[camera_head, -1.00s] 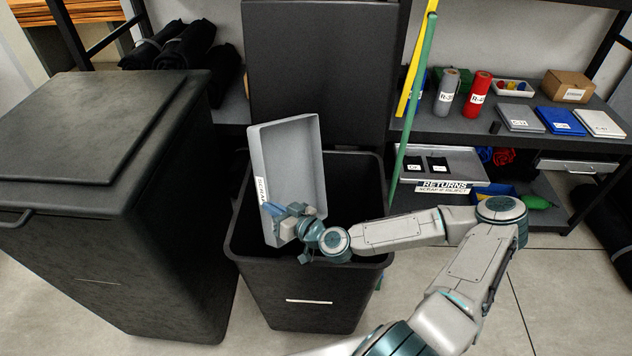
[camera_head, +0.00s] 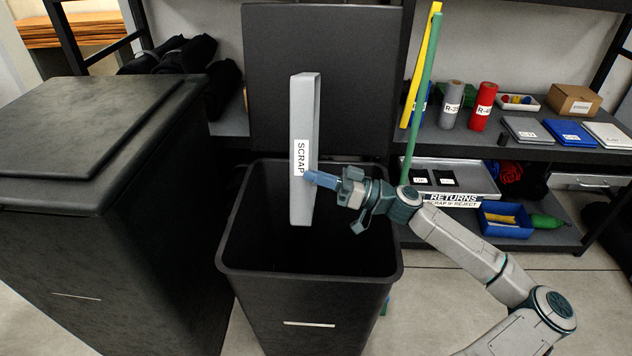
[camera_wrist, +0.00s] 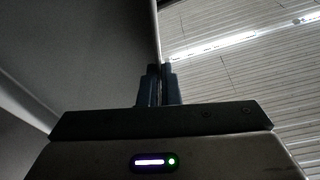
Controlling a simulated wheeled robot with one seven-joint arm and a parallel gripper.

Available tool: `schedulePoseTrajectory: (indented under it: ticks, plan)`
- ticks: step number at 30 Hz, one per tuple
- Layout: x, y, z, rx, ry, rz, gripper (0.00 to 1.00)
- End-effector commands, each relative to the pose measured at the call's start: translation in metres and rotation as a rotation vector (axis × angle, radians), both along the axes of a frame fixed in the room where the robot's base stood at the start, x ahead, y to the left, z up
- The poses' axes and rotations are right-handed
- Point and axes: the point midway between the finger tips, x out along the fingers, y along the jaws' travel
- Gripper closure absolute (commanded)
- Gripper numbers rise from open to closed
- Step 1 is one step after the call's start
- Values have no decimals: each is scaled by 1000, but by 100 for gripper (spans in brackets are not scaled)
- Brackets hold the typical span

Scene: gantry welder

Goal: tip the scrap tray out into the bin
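The grey scrap tray (camera_head: 301,200) is held on edge, nearly vertical, above the open black bin (camera_head: 226,250). Its SCRAP label faces the head camera, and only a thin strip of its inside shows. My gripper (camera_head: 312,178) is shut on the tray's wall at the right side, beside the label. In the wrist view the gripper fingers (camera_wrist: 158,85) are close together at the tray's edge (camera_wrist: 157,30). No loose scrap can be seen on the tray, and the bin's bottom is dark.
A large closed black bin (camera_head: 90,130) stands to the left. The open bin's raised lid (camera_head: 320,50) is behind the tray. Green (camera_head: 424,80) and yellow (camera_head: 416,75) poles lean at the right, beside a shelf (camera_head: 470,140) with rolls, boxes and a returns tray.

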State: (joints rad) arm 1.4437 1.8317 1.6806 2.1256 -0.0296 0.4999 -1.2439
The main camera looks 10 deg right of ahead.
Motion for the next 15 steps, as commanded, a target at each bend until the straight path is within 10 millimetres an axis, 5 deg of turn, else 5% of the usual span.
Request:
schedulePoseTrajectory:
  ticks: [15]
  plan:
    - [6,19,20,-266,83,1,100]
